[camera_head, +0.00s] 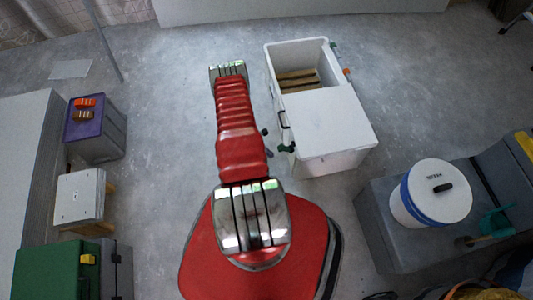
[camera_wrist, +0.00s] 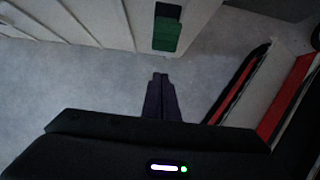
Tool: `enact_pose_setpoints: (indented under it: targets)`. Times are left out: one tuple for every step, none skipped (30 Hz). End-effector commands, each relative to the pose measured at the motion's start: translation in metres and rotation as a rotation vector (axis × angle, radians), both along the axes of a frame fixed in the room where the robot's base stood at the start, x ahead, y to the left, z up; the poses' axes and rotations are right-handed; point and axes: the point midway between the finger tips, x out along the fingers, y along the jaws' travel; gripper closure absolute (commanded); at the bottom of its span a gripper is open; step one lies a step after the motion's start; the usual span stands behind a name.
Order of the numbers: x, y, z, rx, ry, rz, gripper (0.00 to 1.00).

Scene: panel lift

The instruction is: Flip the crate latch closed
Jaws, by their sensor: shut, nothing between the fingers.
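The white crate (camera_head: 335,165) stands right of my arm in the head view. Its near half is covered by a flat white top, and its far half is open. A small dark green latch (camera_head: 287,148) sits on its left side near the front corner. In the wrist view the green latch (camera_wrist: 167,34) is on the pale crate wall (camera_wrist: 100,22), with a dark part above it. My gripper (camera_wrist: 160,76) is shut and empty, below the latch in that picture, with a visible gap between them. In the head view my arm mostly hides the gripper.
Brown bars (camera_head: 297,80) lie in the crate's open half. A white bucket (camera_head: 432,193) stands on a grey box at right. A purple-topped box (camera_head: 95,130) and green case (camera_head: 58,272) are at left. Floor between is clear.

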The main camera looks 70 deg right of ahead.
Motion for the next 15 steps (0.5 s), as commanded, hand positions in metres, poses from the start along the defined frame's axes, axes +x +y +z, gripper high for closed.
enact_pose_setpoints:
  targets:
    - [-0.002,-0.004,0.006,-0.002,-0.001,-0.001,1.00]
    - [-0.004,-0.005,0.008,-0.002,-0.001,-0.001,1.00]
    - [-0.006,-0.006,0.011,-0.002,-0.001,-0.002,1.00]
    - [-0.007,-0.006,0.013,-0.002,-0.001,-0.002,1.00]
    - [-0.009,-0.007,0.015,-0.002,-0.001,-0.002,1.00]
    - [-0.011,-0.009,0.018,-0.002,-0.001,-0.001,1.00]
    - [-0.012,-0.009,0.020,-0.002,-0.001,-0.001,1.00]
    - [-0.014,-0.010,0.022,-0.002,-0.001,-0.001,1.00]
    - [-0.015,-0.011,0.024,-0.002,-0.001,-0.002,1.00]
    - [-0.016,-0.012,0.026,-0.002,-0.001,-0.002,1.00]
    - [-0.017,-0.012,0.027,-0.002,-0.001,-0.002,1.00]
    - [-0.018,-0.013,0.028,-0.002,-0.001,-0.002,1.00]
    - [-0.019,-0.013,0.029,-0.002,-0.001,-0.001,1.00]
    - [-0.019,-0.013,0.029,-0.002,-0.001,-0.001,1.00]
    - [-0.019,-0.013,0.029,-0.001,-0.001,0.000,1.00]
